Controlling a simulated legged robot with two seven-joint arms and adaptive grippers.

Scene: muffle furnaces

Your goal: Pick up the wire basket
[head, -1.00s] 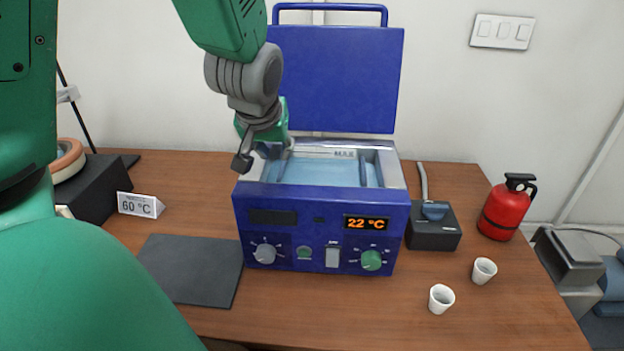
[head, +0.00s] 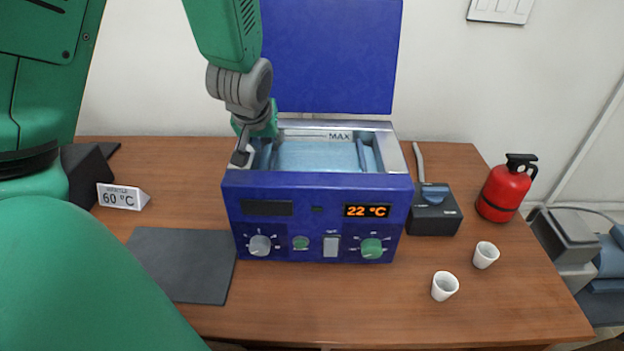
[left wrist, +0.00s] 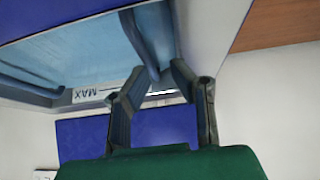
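No wire mesh of a basket can be made out. The blue water bath (head: 318,182) stands open on the table, with pale blue liquid (head: 316,155) and a MAX mark inside. A dark blue bar (head: 363,155) shows along the right inner side. My left gripper (head: 240,157) is at the bath's left rim, pointing down. In the left wrist view its fingers (left wrist: 160,80) are apart, with a bent blue bar (left wrist: 150,50) just beyond and between the tips. No grip on it shows. My right gripper is out of view.
The raised blue lid (head: 330,55) stands behind the bath. A dark mat (head: 185,265) and a 60 °C sign (head: 122,197) lie left. A black box (head: 434,215), two white cups (head: 445,286) and a red canister (head: 505,190) stand right.

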